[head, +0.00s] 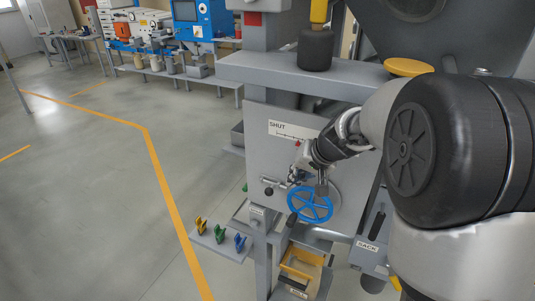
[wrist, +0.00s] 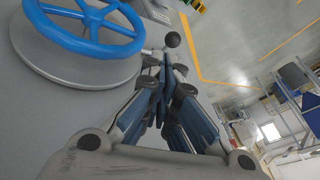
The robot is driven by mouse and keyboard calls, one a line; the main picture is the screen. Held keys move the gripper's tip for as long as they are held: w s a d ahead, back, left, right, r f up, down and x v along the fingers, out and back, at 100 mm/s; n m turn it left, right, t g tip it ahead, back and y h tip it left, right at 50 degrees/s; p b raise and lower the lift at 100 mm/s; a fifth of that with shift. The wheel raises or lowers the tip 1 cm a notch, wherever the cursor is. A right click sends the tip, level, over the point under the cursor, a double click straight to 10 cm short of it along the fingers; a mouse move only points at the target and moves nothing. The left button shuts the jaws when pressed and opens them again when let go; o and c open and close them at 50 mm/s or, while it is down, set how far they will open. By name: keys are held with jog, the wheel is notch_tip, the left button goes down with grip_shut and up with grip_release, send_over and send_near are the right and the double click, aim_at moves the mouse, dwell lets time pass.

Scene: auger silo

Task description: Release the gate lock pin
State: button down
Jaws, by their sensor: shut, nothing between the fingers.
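A black ball knob (head: 268,191) sticks out of the grey machine panel, left of the blue handwheel (head: 310,205). It looks like the lock pin's handle; its shaft is hard to make out. My gripper (head: 292,179) is in front of the panel, above the handwheel's upper left and to the right of the knob. In the wrist view the knob (wrist: 172,39) shows just beyond the tips of my gripper (wrist: 167,62). The fingers are shut with nothing between them. I cannot tell whether the tips touch the knob. The handwheel (wrist: 85,25) fills the upper left there.
A label reading SHUT (head: 293,131) is on the panel above. A small shelf (head: 222,242) with yellow, green and blue clips stands to the lower left. A yellow-edged bin (head: 302,263) is below the wheel. The floor at left is clear.

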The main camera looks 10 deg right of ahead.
aim_at(281, 185)
jog(key=shift+w+d, duration=0.15)
jog(key=shift+w, duration=0.05)
jog(key=shift+s, duration=0.1)
jog(key=x, duration=1)
jog(key=shift+r, duration=0.1)
